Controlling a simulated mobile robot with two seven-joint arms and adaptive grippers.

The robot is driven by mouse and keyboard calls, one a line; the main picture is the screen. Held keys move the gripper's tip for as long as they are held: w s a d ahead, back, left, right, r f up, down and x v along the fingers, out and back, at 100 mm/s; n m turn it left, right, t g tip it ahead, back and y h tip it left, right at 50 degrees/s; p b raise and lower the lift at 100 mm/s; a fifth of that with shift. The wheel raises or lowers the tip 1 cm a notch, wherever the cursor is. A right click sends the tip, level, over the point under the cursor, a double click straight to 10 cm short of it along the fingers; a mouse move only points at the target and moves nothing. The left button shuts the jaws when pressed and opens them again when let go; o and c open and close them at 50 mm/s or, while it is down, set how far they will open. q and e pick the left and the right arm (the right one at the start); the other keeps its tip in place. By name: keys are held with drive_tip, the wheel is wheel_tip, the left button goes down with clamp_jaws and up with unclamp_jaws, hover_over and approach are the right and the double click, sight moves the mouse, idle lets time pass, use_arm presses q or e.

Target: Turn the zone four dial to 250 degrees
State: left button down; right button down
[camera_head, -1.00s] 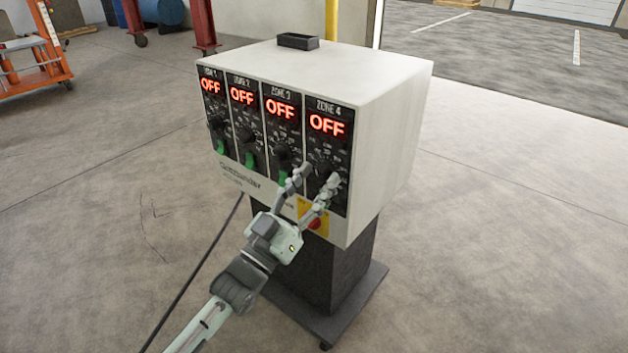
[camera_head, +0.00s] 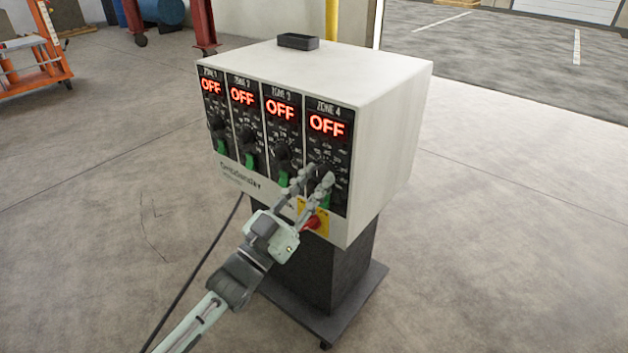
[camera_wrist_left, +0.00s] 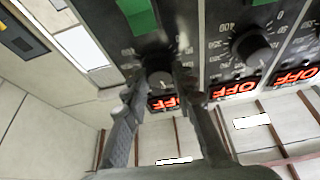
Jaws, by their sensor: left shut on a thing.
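The zone four dial (camera_wrist_left: 160,77) is a dark round knob on the rightmost panel (camera_head: 341,150) of a white control box, below the red display (camera_head: 326,124), which reads OFF. My left gripper (camera_head: 321,173) is at this dial from the front, its two fingers shut on it. In the left wrist view the picture is upside down and the dial sits between the fingertips. In the head view the fingers cover most of the dial, so its pointer setting cannot be read. My right gripper is not in view.
The zone 3 dial (camera_head: 283,155) is close on the left, with zones 1 and 2 beyond; their displays read OFF. A red button (camera_head: 311,223) on a yellow plate sits below the fingers. A small black tray (camera_head: 298,41) lies on the box. Open floor surrounds the stand.

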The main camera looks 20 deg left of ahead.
use_arm(q)
drive_tip(key=shift+r+m+g+h, duration=0.1)
drive_tip(key=shift+m+g+h, duration=0.35)
drive_tip(key=shift+m, duration=0.75)
drive_tip(key=shift+a+m+h+p, duration=0.1)
drive_tip(key=shift+m+h+p, duration=0.3)
drive_tip(key=shift+m, duration=0.3)
drive_tip(key=m+g+h, duration=0.1)
drive_tip(key=m, duration=0.2)
drive_tip(key=shift+m+h+p, duration=0.3)
drive_tip(key=shift+h+p, duration=0.05)
drive_tip(key=shift+p, duration=0.05)
drive_tip(key=shift+a+m+g+h+p, duration=0.1)
drive_tip(key=shift+m+g+h+p, duration=0.4)
drive_tip(key=shift+m, duration=0.7)
drive_tip(key=shift+m+g+h+p, duration=0.15)
drive_tip(key=shift+m+g, duration=0.5)
drive_tip(key=shift+m, duration=0.55)
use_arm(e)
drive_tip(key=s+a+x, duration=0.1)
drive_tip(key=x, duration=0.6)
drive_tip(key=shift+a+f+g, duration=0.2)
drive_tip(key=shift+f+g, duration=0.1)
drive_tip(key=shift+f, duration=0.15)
use_arm(q)
drive_tip(key=c, duration=1.2)
unclamp_jaws()
